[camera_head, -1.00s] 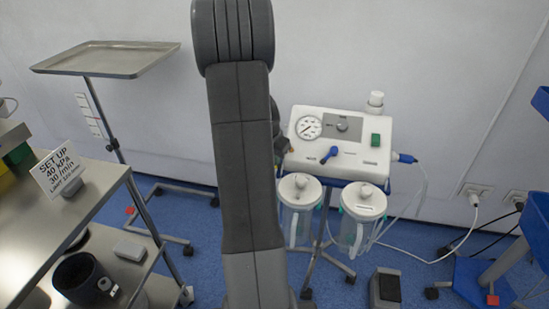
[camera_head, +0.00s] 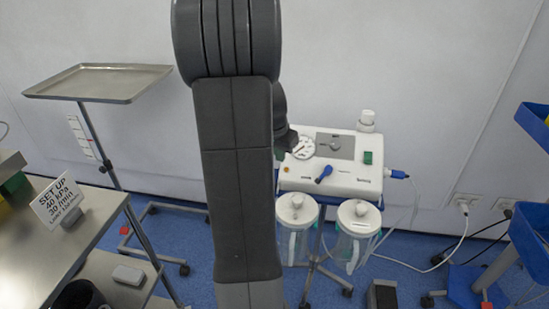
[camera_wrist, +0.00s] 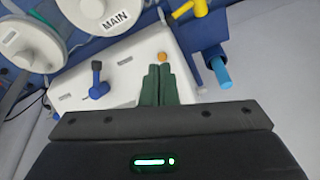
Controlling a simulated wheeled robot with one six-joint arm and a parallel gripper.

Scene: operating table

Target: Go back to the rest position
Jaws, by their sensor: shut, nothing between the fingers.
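My gripper (camera_wrist: 158,86) shows in the wrist view with its two dark green fingers together and nothing between them. It points toward the white suction unit (camera_wrist: 125,75), which has a blue knob (camera_wrist: 97,80) and an orange button (camera_wrist: 162,57); the gap between fingers and panel is hard to judge. In the head view my arm stands upright in the middle and hides most of the gripper. The suction unit (camera_head: 345,182) stands just right of the arm, with its gauge (camera_head: 303,148) partly covered and a green switch (camera_head: 368,158) showing.
Two lidded jars (camera_head: 358,222) hang below the unit. A tray stand (camera_head: 98,82) and a steel trolley (camera_head: 95,235) with a set-up sign (camera_head: 58,199) are at left. A blue cart (camera_head: 532,235) is at right. Cables run to wall sockets.

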